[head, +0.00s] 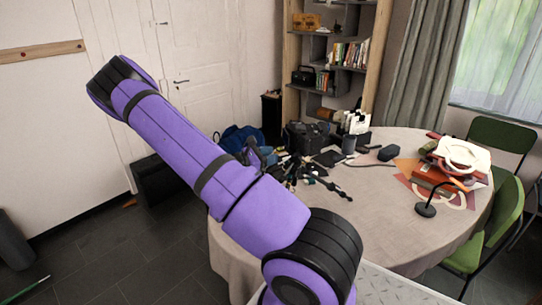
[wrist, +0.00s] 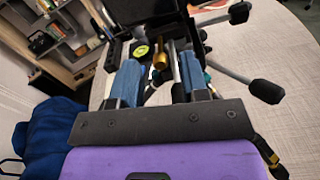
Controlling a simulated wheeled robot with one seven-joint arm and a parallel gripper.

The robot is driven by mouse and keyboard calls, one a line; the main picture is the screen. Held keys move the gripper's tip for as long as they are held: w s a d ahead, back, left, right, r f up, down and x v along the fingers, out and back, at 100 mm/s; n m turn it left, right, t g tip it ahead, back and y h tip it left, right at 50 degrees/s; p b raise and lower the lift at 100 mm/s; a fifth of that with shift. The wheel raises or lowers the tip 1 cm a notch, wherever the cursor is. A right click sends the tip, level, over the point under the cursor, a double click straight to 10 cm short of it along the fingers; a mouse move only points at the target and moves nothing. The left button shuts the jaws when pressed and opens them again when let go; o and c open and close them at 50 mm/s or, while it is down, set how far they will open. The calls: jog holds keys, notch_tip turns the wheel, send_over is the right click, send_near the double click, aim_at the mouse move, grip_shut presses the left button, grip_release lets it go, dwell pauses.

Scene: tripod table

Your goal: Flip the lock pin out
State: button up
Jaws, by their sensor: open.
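A black tripod (head: 318,178) lies on the round table, with its legs spread towards the right. In the wrist view, its dark body and a leg with a black foot (wrist: 265,91) show up close. A small brass-coloured pin (wrist: 159,58), which looks like the lock pin, stands beside a metal rod. My gripper (wrist: 160,62) has two blue fingers, apart, one on each side of the pin. I cannot tell whether either finger touches it. In the head view, my purple arm hides most of the gripper. The lock pin is too small to make out there.
The round table (head: 390,215) has a pale cloth. A black bag (head: 305,138), a dark cup (head: 348,145) and a dark case (head: 388,153) stand behind the tripod. Books (head: 432,178) and a small black lamp (head: 425,211) are at the right. The table's front middle is clear.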

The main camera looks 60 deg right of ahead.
jog(key=shift+s+d, duration=0.1)
jog(key=shift+d, duration=0.1)
grip_shut()
jog(key=shift+w+a, duration=0.25)
jog(key=shift+a, duration=0.2)
grip_release()
jog(key=v, duration=1)
jog(key=shift+w+a, duration=0.2)
jog(key=shift+a, duration=0.15)
